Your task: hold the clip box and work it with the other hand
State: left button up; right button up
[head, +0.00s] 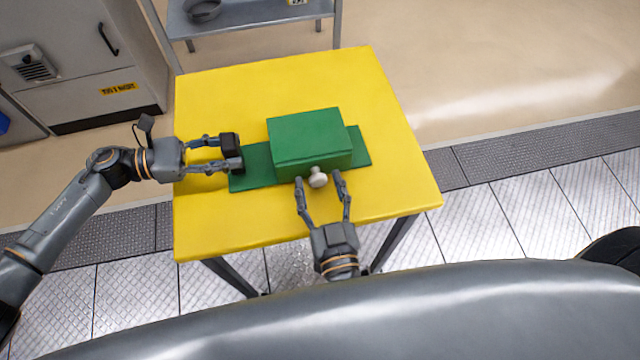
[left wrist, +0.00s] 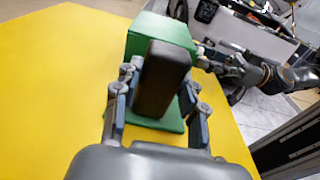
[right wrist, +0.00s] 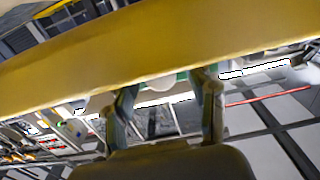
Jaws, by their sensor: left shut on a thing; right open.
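The green clip box (head: 310,140) sits on a flat green base plate (head: 253,165) on the yellow table. A pale round knob (head: 318,178) sticks out of its near face. A black block-like handle (head: 230,150) stands at the plate's left end. My left gripper (head: 232,152) is shut on the black handle, which also shows between its fingers in the left wrist view (left wrist: 162,80). My right gripper (head: 320,180) is open, with its fingers on either side of the knob. In the right wrist view, the table edge hides most of the box and knob.
The yellow table (head: 385,120) is clear around the box. A grey shelf (head: 250,15) with a bowl (head: 203,10) stands behind it. A grey cabinet (head: 75,55) stands at the back left. Grey floor plates (head: 500,220) lie to the right.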

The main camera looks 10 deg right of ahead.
jog(key=shift+c, duration=0.4)
grip_shut()
jog(key=s, duration=0.8)
jog(key=shift+o, duration=0.4)
grip_release()
jog(key=shift+w, duration=0.1)
